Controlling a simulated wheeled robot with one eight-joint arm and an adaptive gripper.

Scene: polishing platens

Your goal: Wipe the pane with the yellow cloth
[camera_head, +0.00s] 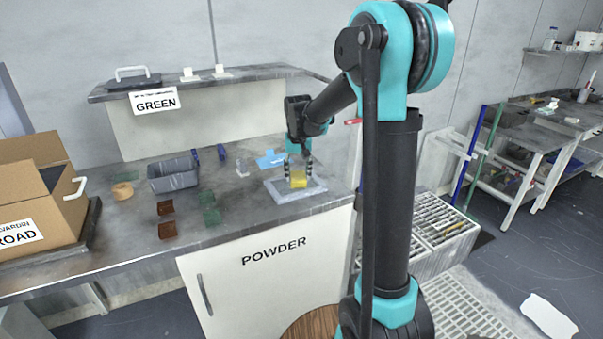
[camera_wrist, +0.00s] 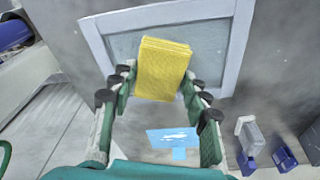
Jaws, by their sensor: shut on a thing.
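The yellow cloth (camera_head: 298,180) is a thick folded pad held between the fingers of my gripper (camera_head: 299,171). In the wrist view the cloth (camera_wrist: 162,62) stands out past the fingertips of my gripper (camera_wrist: 160,82), which are shut on its sides. The pane (camera_head: 313,189) lies flat near the counter's front edge, with a pale frame around a grey-blue surface. In the wrist view the pane (camera_wrist: 210,42) is behind the cloth, which hides part of it. The cloth is over the pane; I cannot tell whether they touch.
A light blue flat piece (camera_head: 270,158) lies behind the pane. A grey bin (camera_head: 173,176), brown blocks (camera_head: 167,230), green pieces (camera_head: 210,216) and a tan roll (camera_head: 122,191) are to the left. A cardboard box (camera_head: 45,205) stands far left. A raised shelf (camera_head: 225,82) overhangs the back.

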